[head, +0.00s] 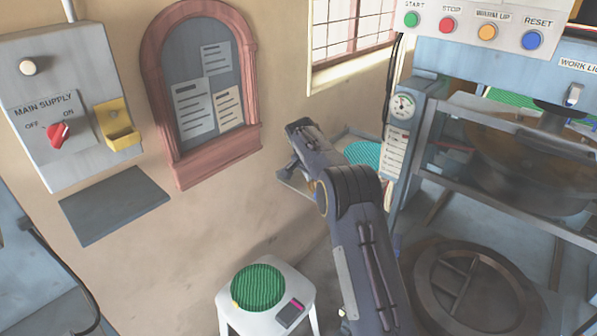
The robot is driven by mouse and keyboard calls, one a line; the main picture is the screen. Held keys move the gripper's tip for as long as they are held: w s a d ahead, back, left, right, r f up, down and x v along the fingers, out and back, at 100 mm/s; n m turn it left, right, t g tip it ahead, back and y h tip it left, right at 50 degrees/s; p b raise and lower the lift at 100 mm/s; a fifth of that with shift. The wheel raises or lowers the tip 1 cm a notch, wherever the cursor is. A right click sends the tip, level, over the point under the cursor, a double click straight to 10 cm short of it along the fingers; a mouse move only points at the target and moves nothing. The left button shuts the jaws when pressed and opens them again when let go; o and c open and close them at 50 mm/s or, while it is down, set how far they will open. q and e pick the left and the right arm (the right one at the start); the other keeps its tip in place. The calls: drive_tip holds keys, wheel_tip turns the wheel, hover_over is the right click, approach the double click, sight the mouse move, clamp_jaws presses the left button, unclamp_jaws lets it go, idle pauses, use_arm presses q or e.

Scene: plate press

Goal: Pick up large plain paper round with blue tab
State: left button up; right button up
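I cannot make out a large plain paper round with a blue tab in the head view. A green ridged round (257,288) lies flat on a white stool (262,323). My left gripper is not in view.
The blue press (450,55) with its metal frame stands on the right, close to my arm. A round dark lid (478,290) is low beside it. A supply box (62,100), a grey wall shelf (115,205) and a framed notice board (205,90) are at left.

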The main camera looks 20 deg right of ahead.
drive_tip(key=x, duration=0.2)
drive_tip(key=w+p+x, duration=0.1)
drive_tip(key=x, duration=0.2)
drive_tip(key=a+p+x, duration=0.1)
drive_tip(key=x, duration=0.2)
drive_tip(key=shift+w+d+f, duration=0.1)
drive_tip(key=shift+w+f, duration=0.1)
drive_tip(key=shift+c, duration=0.3)
drive_tip(key=c, duration=1)
drive_tip(key=shift+r, duration=0.2)
